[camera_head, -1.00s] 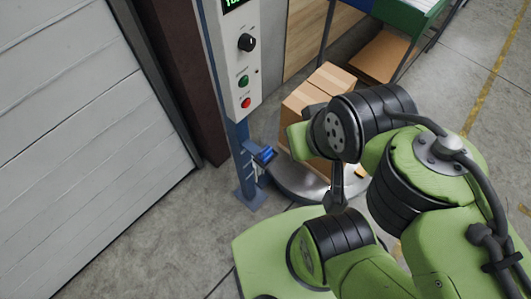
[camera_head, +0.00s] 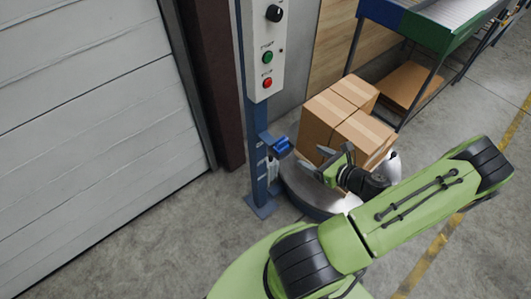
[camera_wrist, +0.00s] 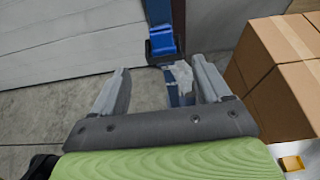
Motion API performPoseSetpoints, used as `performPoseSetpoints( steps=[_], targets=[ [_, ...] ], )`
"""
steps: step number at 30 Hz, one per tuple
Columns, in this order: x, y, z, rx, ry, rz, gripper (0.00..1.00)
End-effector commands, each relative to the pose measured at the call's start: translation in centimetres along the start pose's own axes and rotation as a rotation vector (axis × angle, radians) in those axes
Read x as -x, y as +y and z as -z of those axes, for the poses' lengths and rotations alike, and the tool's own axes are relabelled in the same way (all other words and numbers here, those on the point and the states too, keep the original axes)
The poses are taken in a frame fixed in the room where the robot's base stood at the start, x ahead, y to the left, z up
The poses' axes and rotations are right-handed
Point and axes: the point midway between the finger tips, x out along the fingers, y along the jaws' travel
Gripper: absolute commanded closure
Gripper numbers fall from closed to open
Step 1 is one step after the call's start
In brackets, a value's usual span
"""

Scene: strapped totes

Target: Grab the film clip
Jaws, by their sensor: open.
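The blue film clip (camera_head: 282,146) is mounted on the blue post (camera_head: 258,165) of the wrapping machine, below the control box. In the wrist view the clip (camera_wrist: 163,43) is ahead, just beyond the fingertips and between their lines. A pale, crumpled piece of film (camera_wrist: 182,76) hangs below it, partly in front of the post. My gripper (camera_head: 325,160) is open and empty, to the right of the clip in the head view and apart from it. Both fingers of my gripper (camera_wrist: 160,66) show in the wrist view.
Stacked cardboard boxes (camera_head: 344,116) stand on the round turntable (camera_head: 305,194) close to my gripper; they fill the right of the wrist view. A control box (camera_head: 266,50) is above the clip. A shutter door (camera_head: 85,110) is at left, and a conveyor (camera_head: 430,25) at back right.

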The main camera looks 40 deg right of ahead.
Motion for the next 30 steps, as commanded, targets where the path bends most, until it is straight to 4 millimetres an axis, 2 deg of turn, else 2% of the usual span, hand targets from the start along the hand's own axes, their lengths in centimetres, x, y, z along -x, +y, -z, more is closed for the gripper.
performPoseSetpoints(
  steps=[2,12,17,24,30],
  targets=[
    [-0.6,-0.2,0.2,-0.020,-0.010,0.011,0.23],
    [-8.7,-0.1,0.2,-0.013,-0.007,0.004,0.23],
    [-10.6,-0.1,0.1,-0.013,-0.006,0.007,0.23],
    [-14.9,0.0,0.4,-0.012,-0.006,0.004,0.23],
    [-15.7,-0.1,0.2,-0.013,-0.004,0.007,0.23]
  ],
)
